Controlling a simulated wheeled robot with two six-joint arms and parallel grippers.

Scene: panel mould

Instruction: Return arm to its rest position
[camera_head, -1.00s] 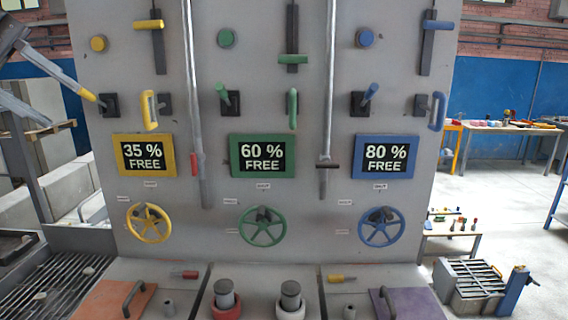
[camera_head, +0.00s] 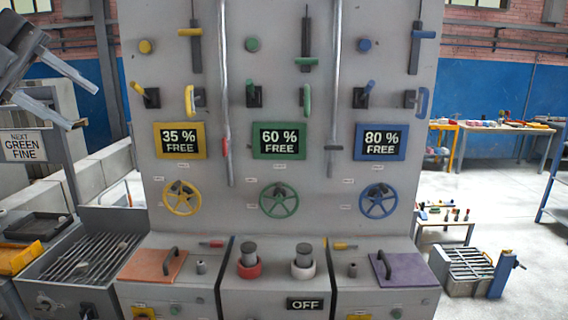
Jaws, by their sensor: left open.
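My left gripper (camera_head: 85,108) is at the upper left. Its two grey fingers are spread apart and point toward the panel, with nothing between them. It is left of the grey panel (camera_head: 350,110) and apart from it in the picture. The yellow-handled lever (camera_head: 138,89) on the panel's left side is the control nearest the fingertips and tilts up to the left. A sign reading "NEXT GREEN FINE" (camera_head: 24,146) is just below the gripper, partly covered by a finger. My right gripper is not in view.
The panel carries yellow (camera_head: 182,198), green (camera_head: 278,201) and blue (camera_head: 379,200) handwheels below three percentage displays. A slatted grate (camera_head: 90,258) is at the lower left. A consolelike base has an orange lid (camera_head: 150,267) and a purple lid (camera_head: 402,268).

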